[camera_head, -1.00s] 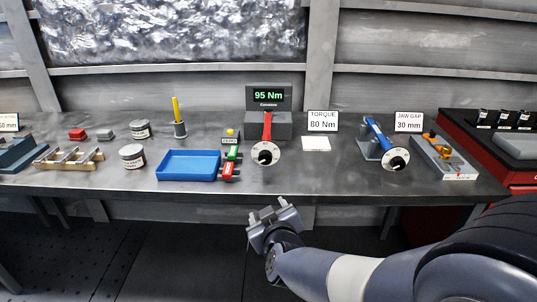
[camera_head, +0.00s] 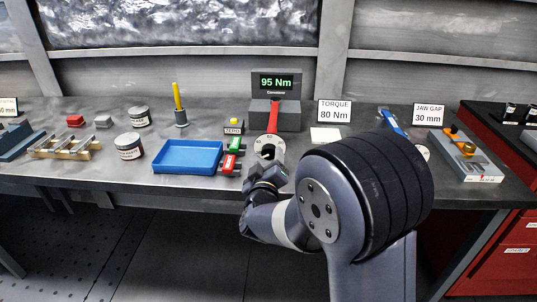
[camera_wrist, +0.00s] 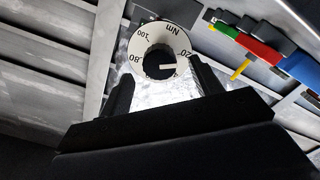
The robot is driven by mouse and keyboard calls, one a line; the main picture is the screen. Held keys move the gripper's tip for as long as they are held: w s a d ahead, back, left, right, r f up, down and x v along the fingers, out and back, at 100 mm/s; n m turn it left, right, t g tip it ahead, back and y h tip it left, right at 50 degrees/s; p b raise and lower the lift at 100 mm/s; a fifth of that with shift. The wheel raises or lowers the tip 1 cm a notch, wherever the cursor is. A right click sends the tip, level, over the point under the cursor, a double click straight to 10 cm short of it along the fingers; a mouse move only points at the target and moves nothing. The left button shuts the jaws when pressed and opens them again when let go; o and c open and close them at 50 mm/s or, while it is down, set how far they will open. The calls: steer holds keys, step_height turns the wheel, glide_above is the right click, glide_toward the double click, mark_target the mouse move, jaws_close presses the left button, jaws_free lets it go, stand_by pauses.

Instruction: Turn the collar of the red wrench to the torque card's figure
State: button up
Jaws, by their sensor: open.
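The red wrench (camera_head: 273,118) stands at the grey tester, whose display (camera_head: 277,82) reads 95 Nm. The torque card (camera_head: 334,111) reads 80 Nm. The wrench's white dial (camera_head: 269,142) faces me at the bench's front edge. In the wrist view the dial (camera_wrist: 143,43) shows 100, 80 and 20. The black collar (camera_wrist: 158,68) at its centre has a white mark pointing right, toward the picture's 20 side. My gripper (camera_wrist: 163,72) is open, its fingers on either side of the collar in this view. In the head view my gripper (camera_head: 266,176) is just before the dial, partly covering it. Contact cannot be told.
Left of the wrench are a ZERO button box (camera_head: 233,126), green and red blocks (camera_head: 231,160) and a blue tray (camera_head: 187,157). The jaw gap card (camera_head: 429,114) reads 30 mm.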

mark_target(269, 155)
steer(key=shift+w, duration=1.5)
steer(key=shift+c, duration=0.2)
steer(key=c, duration=0.9)
steer(key=shift+c, duration=0.2)
steer(key=shift+f, duration=0.1)
